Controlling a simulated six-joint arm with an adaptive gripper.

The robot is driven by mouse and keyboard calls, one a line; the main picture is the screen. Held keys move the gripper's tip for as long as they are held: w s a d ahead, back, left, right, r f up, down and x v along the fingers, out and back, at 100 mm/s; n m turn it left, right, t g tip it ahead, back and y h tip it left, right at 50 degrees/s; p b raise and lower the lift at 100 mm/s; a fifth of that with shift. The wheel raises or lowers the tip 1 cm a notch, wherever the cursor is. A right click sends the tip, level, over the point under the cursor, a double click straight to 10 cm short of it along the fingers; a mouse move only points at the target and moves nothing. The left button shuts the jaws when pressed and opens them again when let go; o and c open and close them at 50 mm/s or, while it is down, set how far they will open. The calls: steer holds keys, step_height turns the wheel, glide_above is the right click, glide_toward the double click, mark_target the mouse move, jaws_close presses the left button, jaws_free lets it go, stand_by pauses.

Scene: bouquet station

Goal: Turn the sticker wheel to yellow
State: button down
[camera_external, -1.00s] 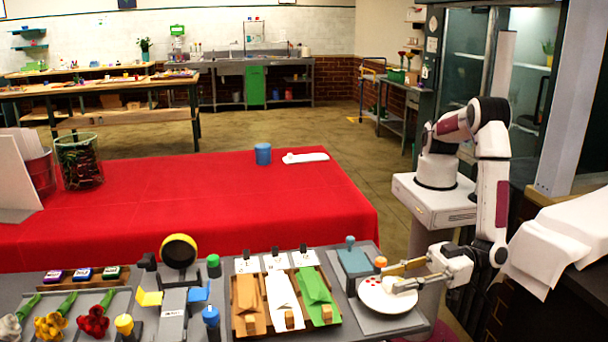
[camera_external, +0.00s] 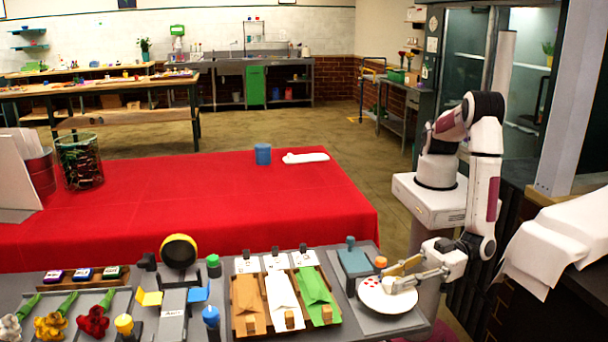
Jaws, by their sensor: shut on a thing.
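The sticker wheel (camera_external: 378,304) is a round white disc on a grey base plate at the front right of the station. A cluster of red stickers (camera_external: 371,287) shows at its upper left; no yellow sticker can be made out. My gripper (camera_external: 394,279) is over the right side of the wheel, its fingers pointing left. It is shut on the wheel's pale knob (camera_external: 400,287), which the fingers partly hide. An orange-topped piece (camera_external: 380,262) stands just behind the wheel.
A blue-grey stamp-like device (camera_external: 354,263) stands behind the wheel. A wooden tray (camera_external: 240,332) with brown, white and green wraps is to the left. The red table (camera_external: 200,207) behind is mostly clear.

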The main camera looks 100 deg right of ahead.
steer(key=c, duration=2.1)
jaws_free()
steer(key=shift+a+m+h, duration=0.2)
steer(key=shift+m+h, duration=0.6)
steer(key=shift+h, duration=0.4)
steer(key=shift+s+d, duration=0.8)
steer(key=shift+s, duration=4.7)
steer(key=w, duration=0.4)
steer(key=w+a, duration=0.1)
steer(key=w, duration=0.7)
steer(key=shift+a, duration=0.25)
steer(key=shift+s+a+t+h, duration=0.1)
steer(key=shift+a+t+h, duration=0.05)
steer(key=shift+t+h, duration=0.2)
steer(key=shift+m+h, duration=0.45)
steer(key=shift+m, duration=0.05)
steer(key=shift+m+h, duration=0.3)
steer(key=shift+h, duration=0.2)
